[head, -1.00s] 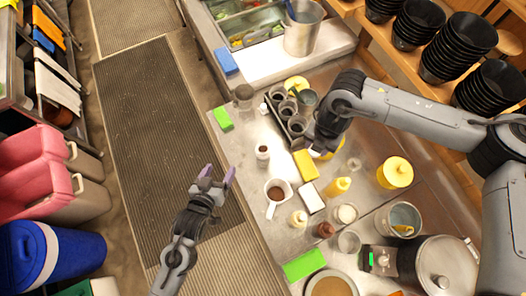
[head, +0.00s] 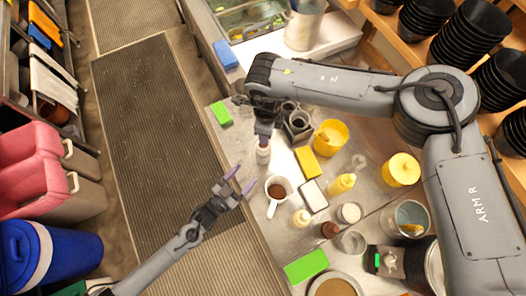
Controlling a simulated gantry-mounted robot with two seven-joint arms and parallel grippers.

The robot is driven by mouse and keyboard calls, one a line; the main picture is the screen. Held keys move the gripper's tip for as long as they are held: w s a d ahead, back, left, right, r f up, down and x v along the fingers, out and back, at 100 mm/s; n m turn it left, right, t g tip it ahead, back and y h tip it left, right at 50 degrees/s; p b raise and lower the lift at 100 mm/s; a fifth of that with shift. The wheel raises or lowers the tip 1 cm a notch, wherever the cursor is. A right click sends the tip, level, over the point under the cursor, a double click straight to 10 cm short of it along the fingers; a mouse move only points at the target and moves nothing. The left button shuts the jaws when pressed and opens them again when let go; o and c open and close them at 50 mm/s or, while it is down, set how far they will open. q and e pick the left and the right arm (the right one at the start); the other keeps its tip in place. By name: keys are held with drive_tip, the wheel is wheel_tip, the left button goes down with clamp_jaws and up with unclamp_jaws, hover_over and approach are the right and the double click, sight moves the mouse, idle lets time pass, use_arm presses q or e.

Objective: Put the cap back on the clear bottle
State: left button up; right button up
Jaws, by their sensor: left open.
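A small bottle (head: 263,156) with a pale body stands near the counter's left edge. My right gripper (head: 264,139) points down right at its top and hides its mouth, so I cannot tell whether a cap is on it or in the fingers. Whether the fingers touch the bottle is also unclear. A clear glass-like item (head: 359,162) stands farther right on the counter. I cannot make out a separate cap. My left gripper (head: 241,182) is open and empty, with purple fingertips, over the floor mat's edge left of the counter.
A white cup of brown contents (head: 277,189) stands below the bottle. A yellow sponge (head: 307,162), a white block (head: 313,192), a yellow squeeze bottle (head: 341,184) and a yellow pot (head: 330,136) crowd the right. A green block (head: 222,113) lies at the upper left edge.

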sight(263, 151)
drive_tip(key=shift+w+a+r, duration=0.1)
drive_tip(key=shift+a, duration=0.35)
drive_tip(key=shift+a+r, duration=0.15)
use_arm(q)
drive_tip(key=shift+w+a+r+m, duration=0.1)
drive_tip(key=shift+w+r+m, duration=0.15)
drive_tip(key=shift+w, duration=0.35)
drive_tip(key=shift+w+a+r+m, duration=0.1)
drive_tip(key=shift+w+r+m, duration=0.1)
drive_tip(key=shift+w, duration=0.4)
drive_tip(key=shift+d, duration=0.1)
drive_tip(key=x, duration=1.2)
drive_tip(key=shift+r, duration=0.15)
drive_tip(key=shift+s, duration=0.1)
drive_tip(key=c, duration=1.2)
use_arm(e)
wheel_tip(263, 151, down, 5)
